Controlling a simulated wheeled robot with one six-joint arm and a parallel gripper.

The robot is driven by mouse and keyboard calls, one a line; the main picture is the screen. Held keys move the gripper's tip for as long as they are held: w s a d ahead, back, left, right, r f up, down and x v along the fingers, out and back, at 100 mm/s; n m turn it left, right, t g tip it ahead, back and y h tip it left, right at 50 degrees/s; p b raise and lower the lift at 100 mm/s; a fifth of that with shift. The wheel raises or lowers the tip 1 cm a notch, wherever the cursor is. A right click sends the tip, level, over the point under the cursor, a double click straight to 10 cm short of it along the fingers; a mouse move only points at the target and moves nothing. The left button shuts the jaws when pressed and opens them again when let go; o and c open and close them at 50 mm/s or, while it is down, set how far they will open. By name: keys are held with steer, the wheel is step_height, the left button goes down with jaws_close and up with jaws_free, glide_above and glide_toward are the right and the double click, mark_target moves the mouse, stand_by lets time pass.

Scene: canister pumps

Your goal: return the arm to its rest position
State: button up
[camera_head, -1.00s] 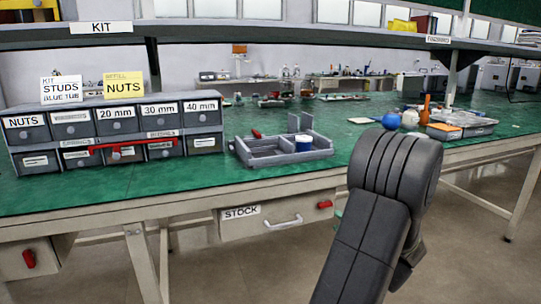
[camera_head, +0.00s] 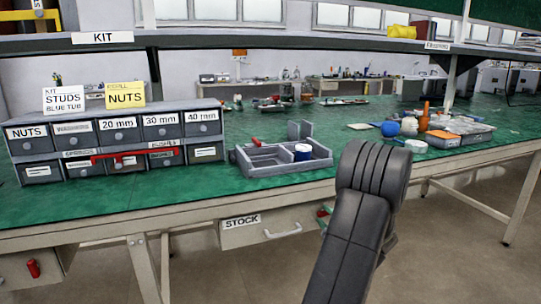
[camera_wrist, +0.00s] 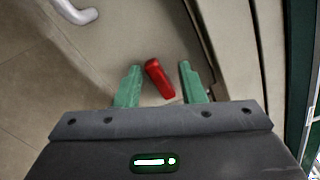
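My gripper shows in the wrist view (camera_wrist: 159,75), with its two green fingers apart and no object held. A red latch (camera_wrist: 160,79) at the stock drawer's right end shows between the fingers; I cannot tell whether they touch it. In the head view a green finger shows low beside the red latch (camera_head: 322,212), and the rest of my gripper is hidden behind my dark arm. My arm is bent, its rounded joint standing in front of the bench edge.
The stock drawer (camera_head: 251,237) with its pale handle is under the green bench (camera_head: 120,205). On the bench stand a labelled drawer cabinet (camera_head: 119,135), a grey divided tray (camera_head: 262,169) with a blue-and-white cup (camera_head: 303,153), and a clear tray (camera_head: 467,131). Open floor lies at the right.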

steer(key=shift+d+r+m+p, duration=0.1)
steer(key=shift+r+m+p, duration=0.15)
steer(key=shift+m+p, duration=1.2)
steer(key=shift+f+n+p, duration=0.2)
steer(key=shift+n+p, duration=0.05)
steer(key=shift+p, duration=0.3)
